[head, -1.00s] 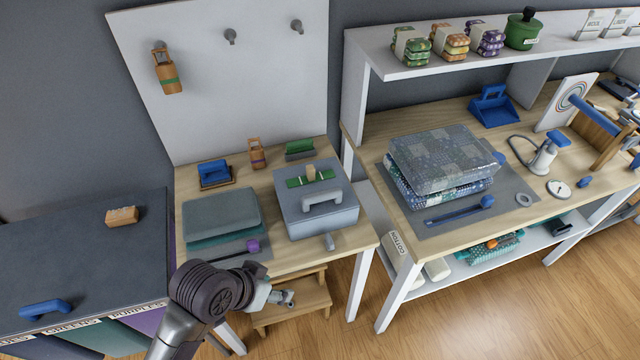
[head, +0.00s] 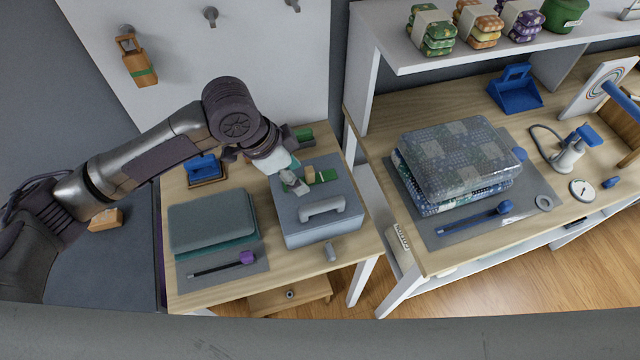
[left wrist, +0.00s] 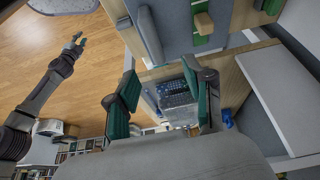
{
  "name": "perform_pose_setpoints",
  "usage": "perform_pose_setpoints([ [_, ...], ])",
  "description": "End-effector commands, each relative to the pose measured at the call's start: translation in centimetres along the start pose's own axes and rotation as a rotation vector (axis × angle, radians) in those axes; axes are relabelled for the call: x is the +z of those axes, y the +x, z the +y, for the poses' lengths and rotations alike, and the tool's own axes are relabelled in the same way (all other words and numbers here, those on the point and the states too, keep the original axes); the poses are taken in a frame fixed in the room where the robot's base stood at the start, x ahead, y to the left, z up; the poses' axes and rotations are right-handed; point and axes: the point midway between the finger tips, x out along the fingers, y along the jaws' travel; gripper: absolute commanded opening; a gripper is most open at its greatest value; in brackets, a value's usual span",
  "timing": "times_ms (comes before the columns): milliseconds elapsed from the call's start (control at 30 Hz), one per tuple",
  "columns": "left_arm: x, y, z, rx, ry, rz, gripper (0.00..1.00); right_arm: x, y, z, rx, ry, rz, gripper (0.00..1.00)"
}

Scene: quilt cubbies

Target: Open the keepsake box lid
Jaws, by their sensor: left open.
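The keepsake box (head: 320,229) is a blue-grey box on the left wooden table, its lid (head: 345,190) shut, with a pale grey handle (head: 322,207) on top. A green strip with a small wooden block (head: 310,172) lies on the lid behind the handle. My left gripper (head: 293,183) is over the back left part of the lid, close to the block; contact cannot be told. The left wrist view shows its green-padded fingers (left wrist: 165,98) apart and empty, with the lid (left wrist: 180,35) and block (left wrist: 203,24) above them. My right gripper (left wrist: 76,43) is small, over the floor.
Folded grey-green cloth (head: 212,220) and a purple-ended tool (head: 246,257) lie left of the box. The right table (head: 440,262) carries folded quilts (head: 458,160).

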Motion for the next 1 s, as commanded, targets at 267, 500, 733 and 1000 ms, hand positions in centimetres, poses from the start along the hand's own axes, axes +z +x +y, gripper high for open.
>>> perform_pose_setpoints([
  [267,-0.1,5.1,0.2,0.005,-0.001,-0.002,0.52,6.4,-1.5,-1.1,-0.013,0.001,-0.097,0.27],
  [500,0.0,10.0,0.2,0.003,-0.001,-0.002,0.52,4.7,-2.0,-0.8,-0.010,0.000,-0.072,0.27],
  [733,-0.1,12.6,0.1,0.001,0.000,0.000,0.52,1.7,-2.0,-0.4,-0.005,0.000,-0.025,0.27],
  [1000,0.0,13.2,0.1,0.000,0.002,0.000,0.52,3.9,-2.2,-0.7,-0.009,0.000,-0.060,0.27],
])
